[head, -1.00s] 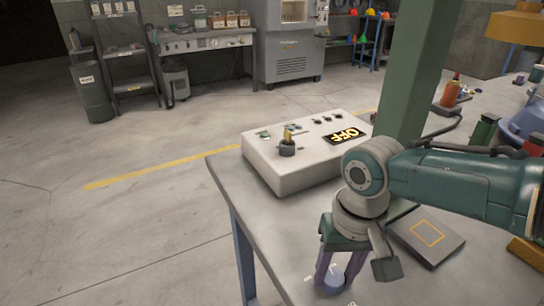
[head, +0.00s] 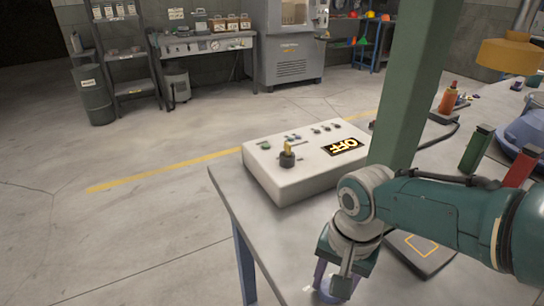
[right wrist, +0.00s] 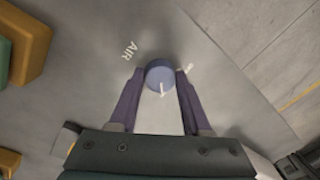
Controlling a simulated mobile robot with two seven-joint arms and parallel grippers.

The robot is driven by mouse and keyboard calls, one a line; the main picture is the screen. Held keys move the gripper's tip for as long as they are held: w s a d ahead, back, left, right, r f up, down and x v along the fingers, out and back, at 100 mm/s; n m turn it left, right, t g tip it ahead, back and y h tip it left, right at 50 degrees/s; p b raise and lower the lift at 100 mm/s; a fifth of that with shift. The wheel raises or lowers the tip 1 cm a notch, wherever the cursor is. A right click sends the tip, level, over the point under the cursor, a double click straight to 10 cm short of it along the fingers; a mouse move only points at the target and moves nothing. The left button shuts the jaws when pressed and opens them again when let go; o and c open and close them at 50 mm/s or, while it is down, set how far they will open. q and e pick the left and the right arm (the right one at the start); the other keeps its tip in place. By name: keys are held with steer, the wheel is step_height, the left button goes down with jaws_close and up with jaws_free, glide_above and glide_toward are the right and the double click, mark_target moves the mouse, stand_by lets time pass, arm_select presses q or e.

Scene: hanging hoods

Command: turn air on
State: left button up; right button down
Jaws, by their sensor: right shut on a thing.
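The air knob (right wrist: 160,75) is a round blue-grey dial with a white arrow, set on the grey table top. In the right wrist view the word AIR is printed to its left, and a small white label, too small to read surely, is at its right. My right gripper (right wrist: 158,82) has its two purple fingers on either side of the knob, shut on it. In the head view the right gripper (head: 333,284) is at the table's near edge, and the knob (head: 328,293) is partly hidden by the fingers. My left gripper is not in view.
A flat grey pad (head: 420,252) lies under my arm. Green (head: 477,148) and red (head: 519,168) containers stand at the right.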

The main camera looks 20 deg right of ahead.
stand_by(0.3)
steer(key=shift+c, duration=1.8)
jaws_free()
step_height(320, 180, up, 10)
steer(key=p, duration=0.6)
steer(key=shift+s+d, duration=0.25)
